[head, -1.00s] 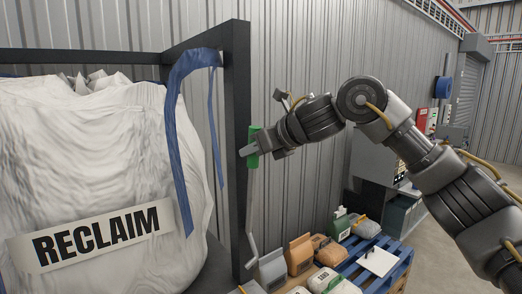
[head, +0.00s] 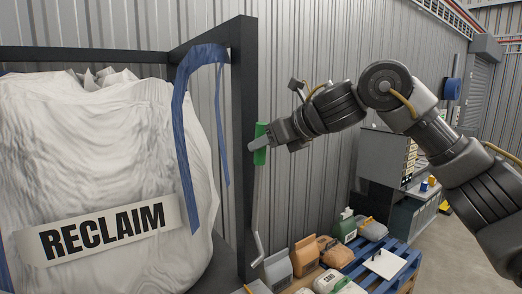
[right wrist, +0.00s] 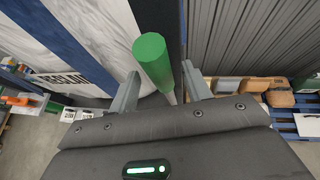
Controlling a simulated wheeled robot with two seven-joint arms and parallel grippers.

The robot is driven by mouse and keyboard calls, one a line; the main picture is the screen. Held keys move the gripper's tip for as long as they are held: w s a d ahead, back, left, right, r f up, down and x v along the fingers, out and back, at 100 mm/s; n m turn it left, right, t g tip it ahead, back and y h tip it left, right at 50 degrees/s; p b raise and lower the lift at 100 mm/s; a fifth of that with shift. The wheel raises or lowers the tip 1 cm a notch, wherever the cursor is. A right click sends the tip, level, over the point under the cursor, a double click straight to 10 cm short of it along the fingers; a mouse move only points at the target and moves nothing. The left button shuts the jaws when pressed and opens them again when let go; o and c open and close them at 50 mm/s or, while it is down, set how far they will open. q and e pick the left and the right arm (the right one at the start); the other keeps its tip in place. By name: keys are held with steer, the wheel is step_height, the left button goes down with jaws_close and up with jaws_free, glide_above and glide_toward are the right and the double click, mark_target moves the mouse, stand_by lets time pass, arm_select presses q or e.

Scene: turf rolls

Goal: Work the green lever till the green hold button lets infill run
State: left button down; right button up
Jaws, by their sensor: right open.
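The green lever (head: 260,156) is a green grip on top of a thin grey rod, beside the dark frame post. My right gripper (head: 262,143) is at the grip, and one finger crosses in front of it in the head view. In the right wrist view the green grip (right wrist: 152,60) shows between the two spread fingers of my right gripper (right wrist: 160,80). The gripper is open; I cannot tell whether a finger touches the grip. I cannot make out a green hold button. My left gripper is not in view.
A white bag (head: 110,150) labelled RECLAIM fills the left, inside a dark frame (head: 243,120). A blue pallet (head: 405,262) with several small sacks stands below the lever. A grey machine (head: 383,155) stands by the corrugated wall, behind my right arm.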

steer(key=b+v, duration=0.3)
steer(key=v, duration=0.5)
steer(key=shift+s+d, duration=0.2)
